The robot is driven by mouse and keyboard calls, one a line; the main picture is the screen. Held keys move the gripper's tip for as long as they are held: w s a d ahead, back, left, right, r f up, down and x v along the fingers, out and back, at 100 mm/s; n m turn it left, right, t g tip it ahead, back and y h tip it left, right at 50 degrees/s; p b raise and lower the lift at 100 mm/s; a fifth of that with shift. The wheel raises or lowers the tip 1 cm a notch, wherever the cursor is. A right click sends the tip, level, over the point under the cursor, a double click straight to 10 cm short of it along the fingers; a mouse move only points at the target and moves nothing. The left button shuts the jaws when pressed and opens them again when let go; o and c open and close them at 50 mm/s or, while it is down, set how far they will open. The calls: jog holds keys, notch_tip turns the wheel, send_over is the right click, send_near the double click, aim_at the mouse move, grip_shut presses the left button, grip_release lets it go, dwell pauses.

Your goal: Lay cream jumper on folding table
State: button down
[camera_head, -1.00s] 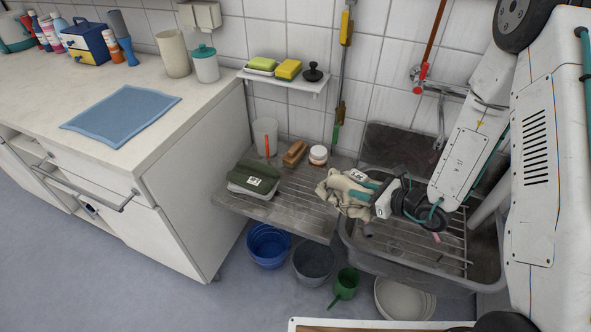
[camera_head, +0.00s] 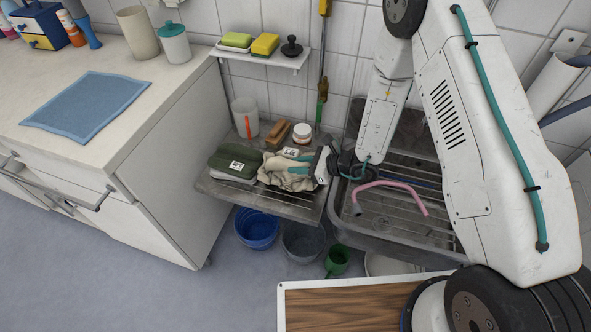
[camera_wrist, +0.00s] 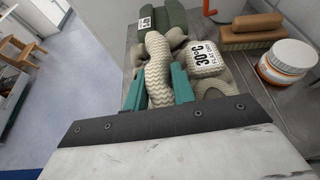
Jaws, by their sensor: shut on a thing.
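The cream jumper (camera_head: 272,172) is a crumpled knitted bundle with a white tag, at the ribbed drainboard beside the sink. My gripper (camera_head: 302,170) is shut on it from the right. In the wrist view, my gripper's teal fingers (camera_wrist: 158,88) pinch a knitted fold of the jumper (camera_wrist: 157,58), and a "30°C" tag faces up. I cannot tell whether the jumper rests on the board or hangs just above it.
A dark green folded item (camera_head: 235,160) lies just left of the jumper. A wooden brush (camera_head: 275,134), a white jar (camera_head: 302,133) and a cup (camera_head: 245,117) stand behind. The sink (camera_head: 400,215) holds a pink hose (camera_head: 412,187). Buckets (camera_head: 257,228) stand below. The counter's front is clear.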

jog(key=shift+w+a, duration=0.4)
jog(key=shift+w, duration=0.05)
jog(key=shift+f, duration=1.8)
jog(key=shift+f, duration=0.15)
jog(key=c, duration=1.2)
grip_release()
jog(key=shift+o, duration=0.2)
